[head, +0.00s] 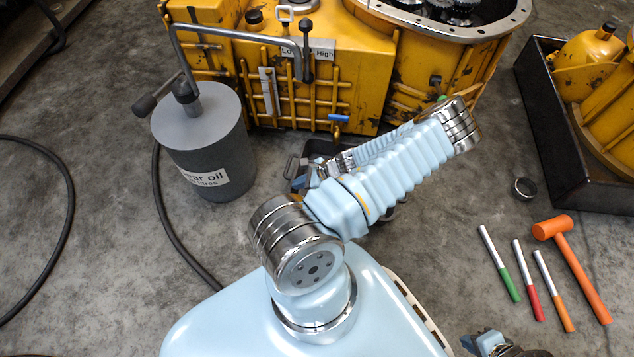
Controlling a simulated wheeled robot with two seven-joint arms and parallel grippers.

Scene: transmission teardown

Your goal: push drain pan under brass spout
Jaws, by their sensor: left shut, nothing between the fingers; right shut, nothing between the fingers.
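The brass spout (337,130) has a blue valve handle (339,117) and sticks out low on the front of the yellow gearbox housing (340,85). The dark drain pan (322,147) lies on the floor below and in front of it, mostly hidden behind my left arm. A grey loop, seemingly its handle (292,166), shows at its left side. My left gripper (309,180) is shut and empty at the pan's left part; I cannot tell whether it touches. My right gripper (468,343) is shut and empty at the bottom edge, far from the pan, and partly cut off.
A grey gear oil drum (205,140) with a bent pump pipe stands left of the pan, with a black hose on the floor. On the right lie an orange mallet (575,265), several coloured-handled tools (525,280), a metal ring (524,188) and a black tray (545,125).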

